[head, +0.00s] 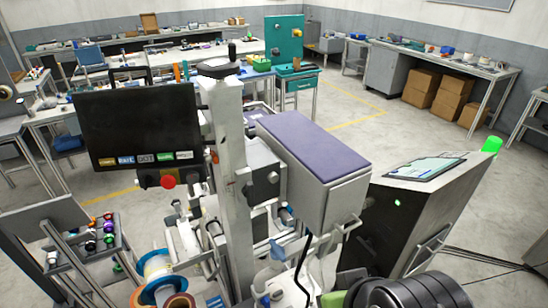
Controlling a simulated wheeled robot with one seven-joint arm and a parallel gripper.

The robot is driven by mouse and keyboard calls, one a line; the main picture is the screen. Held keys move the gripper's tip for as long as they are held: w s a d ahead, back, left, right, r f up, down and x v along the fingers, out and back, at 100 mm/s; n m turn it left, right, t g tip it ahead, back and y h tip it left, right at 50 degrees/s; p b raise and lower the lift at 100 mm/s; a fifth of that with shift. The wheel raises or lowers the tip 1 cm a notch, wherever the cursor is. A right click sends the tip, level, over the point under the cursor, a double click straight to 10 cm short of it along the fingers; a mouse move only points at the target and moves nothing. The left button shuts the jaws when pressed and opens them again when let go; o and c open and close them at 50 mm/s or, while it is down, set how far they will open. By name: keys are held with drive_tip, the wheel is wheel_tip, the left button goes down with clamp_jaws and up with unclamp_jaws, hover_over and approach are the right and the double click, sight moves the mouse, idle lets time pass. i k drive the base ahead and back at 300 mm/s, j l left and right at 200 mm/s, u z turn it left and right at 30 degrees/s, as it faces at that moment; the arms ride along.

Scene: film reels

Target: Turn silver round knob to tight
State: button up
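A small silver round knob (273,177) shows on the side of a grey block beside the upright column. Another small round silver part (249,133) sits higher on the column's right side. I cannot tell which of them is the task's knob, or how tight either one is. The pale upright column (230,170) carries a dark handwheel (218,68) on top. A grey box with a purple top (305,145) juts out to the right. I cannot make out my gripper in this view; the parts at the bottom centre are crowded and partly hidden.
A black monitor (140,125) hangs left of the column, with a red button (168,181) under it. A spool (158,268) stands at lower left. A dark console (425,215) stands at right. Workbenches (450,58) and cardboard boxes (458,98) line the back. Floor between is open.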

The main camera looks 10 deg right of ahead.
sight(273, 177)
drive_tip(key=k+u, duration=0.1)
drive_tip(key=u, duration=0.3)
drive_tip(key=k+j+u, duration=0.1)
drive_tip(key=u, duration=0.3)
drive_tip(key=j+u, duration=0.15)
drive_tip(key=u, duration=0.25)
drive_tip(key=k+j+u, duration=0.1)
drive_tip(key=u, duration=0.3)
